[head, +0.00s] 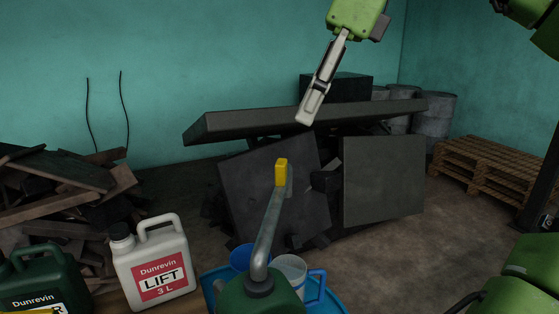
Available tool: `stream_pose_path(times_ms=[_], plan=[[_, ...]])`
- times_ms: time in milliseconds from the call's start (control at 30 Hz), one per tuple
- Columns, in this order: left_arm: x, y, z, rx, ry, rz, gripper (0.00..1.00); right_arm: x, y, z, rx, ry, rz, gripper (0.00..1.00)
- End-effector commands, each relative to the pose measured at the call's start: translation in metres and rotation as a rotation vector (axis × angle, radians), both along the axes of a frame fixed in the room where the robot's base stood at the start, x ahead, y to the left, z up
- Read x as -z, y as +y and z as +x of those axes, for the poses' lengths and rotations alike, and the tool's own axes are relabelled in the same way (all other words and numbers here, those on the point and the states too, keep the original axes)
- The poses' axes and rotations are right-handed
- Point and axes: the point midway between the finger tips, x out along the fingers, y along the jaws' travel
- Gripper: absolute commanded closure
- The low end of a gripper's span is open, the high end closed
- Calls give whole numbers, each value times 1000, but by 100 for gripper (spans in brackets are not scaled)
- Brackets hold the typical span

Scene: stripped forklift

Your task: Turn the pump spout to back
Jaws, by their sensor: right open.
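The pump spout (268,225) is a grey bent pipe with a yellow tip (281,172). It rises from a dark collar on a green container (258,298) at the bottom middle of the head view, and its tip points away from me, toward the back wall. My right gripper (308,118) hangs from the top, above and slightly right of the yellow tip, apart from the spout. It is seen nearly edge-on, open, with nothing visible between its fingers. My left gripper is not in view.
A blue tray (335,303) lies under the container, with a blue cup (243,257) and a white jug with a blue handle (290,268) close behind. A white LIFT jug (154,262) and a dark green jug (42,280) stand left. Dark slabs (385,180) lie behind.

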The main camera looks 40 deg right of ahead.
Motion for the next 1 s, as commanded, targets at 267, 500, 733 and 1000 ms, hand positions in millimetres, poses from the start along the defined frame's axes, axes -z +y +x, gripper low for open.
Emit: stream_pose_path(times_ms=[267, 500, 733, 1000], plan=[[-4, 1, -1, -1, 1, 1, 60, 50, 13, 16, -3, 3, 3, 59], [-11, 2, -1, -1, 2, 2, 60, 91, 24, 30, -2, 1, 3, 59], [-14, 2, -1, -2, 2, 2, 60, 110, 28, 37, -1, -2, 4, 59], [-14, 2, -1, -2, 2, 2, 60, 113, 29, 38, 1, -3, 4, 59]])
